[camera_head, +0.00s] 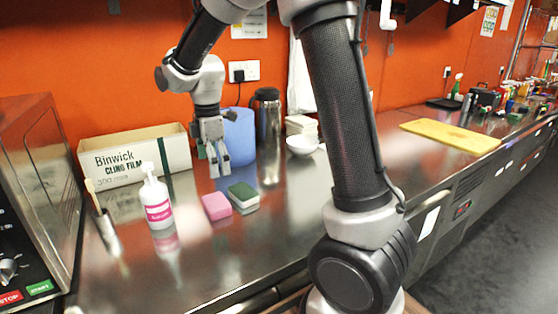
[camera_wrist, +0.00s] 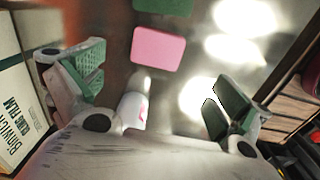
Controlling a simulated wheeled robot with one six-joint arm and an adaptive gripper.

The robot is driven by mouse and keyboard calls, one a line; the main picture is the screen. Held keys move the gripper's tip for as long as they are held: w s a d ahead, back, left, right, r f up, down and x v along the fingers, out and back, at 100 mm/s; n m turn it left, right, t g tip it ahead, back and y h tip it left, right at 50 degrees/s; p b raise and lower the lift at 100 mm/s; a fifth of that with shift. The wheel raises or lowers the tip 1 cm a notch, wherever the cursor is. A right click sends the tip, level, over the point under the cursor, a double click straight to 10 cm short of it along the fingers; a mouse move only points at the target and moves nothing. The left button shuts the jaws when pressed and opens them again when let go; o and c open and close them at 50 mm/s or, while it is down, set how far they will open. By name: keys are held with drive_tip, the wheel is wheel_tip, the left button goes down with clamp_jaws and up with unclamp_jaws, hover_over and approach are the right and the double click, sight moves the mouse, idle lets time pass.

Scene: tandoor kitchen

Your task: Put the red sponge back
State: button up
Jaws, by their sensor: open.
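A pink-red sponge (camera_head: 216,206) lies flat on the steel counter; it also shows in the wrist view (camera_wrist: 158,48), ahead of the fingers. A second sponge (camera_head: 244,196), dark green on top with a pale lower part, lies close to its right; part of its green top shows at the upper edge of the wrist view (camera_wrist: 163,6). My gripper (camera_head: 218,170) is open and empty above the counter, behind the two sponges in the head view. Its two green-padded fingers (camera_wrist: 158,90) are spread wide in the wrist view.
A white bottle with a pink label (camera_head: 157,205) stands left of the sponges. The cling film box (camera_head: 135,157), a blue roll (camera_head: 240,138) and a flask (camera_head: 268,115) stand along the back. A microwave (camera_head: 30,190) is at left. Counter right of the sponges is clear.

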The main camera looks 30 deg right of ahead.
drive_tip(key=s+d+r+m+t, duration=0.2)
drive_tip(key=s+d+r+m, duration=0.75)
drive_tip(key=s, duration=0.35)
drive_tip(key=s+d+m+t, duration=0.1)
drive_tip(key=s+d+m, duration=0.1)
drive_tip(key=s+m, duration=0.2)
drive_tip(key=s+d+m+t, duration=0.1)
drive_tip(key=s+m, duration=0.3)
drive_tip(key=s, duration=0.4)
drive_tip(key=shift+s+d+f, duration=0.15)
drive_tip(key=shift+s+d, duration=0.15)
drive_tip(key=shift+d, duration=0.6)
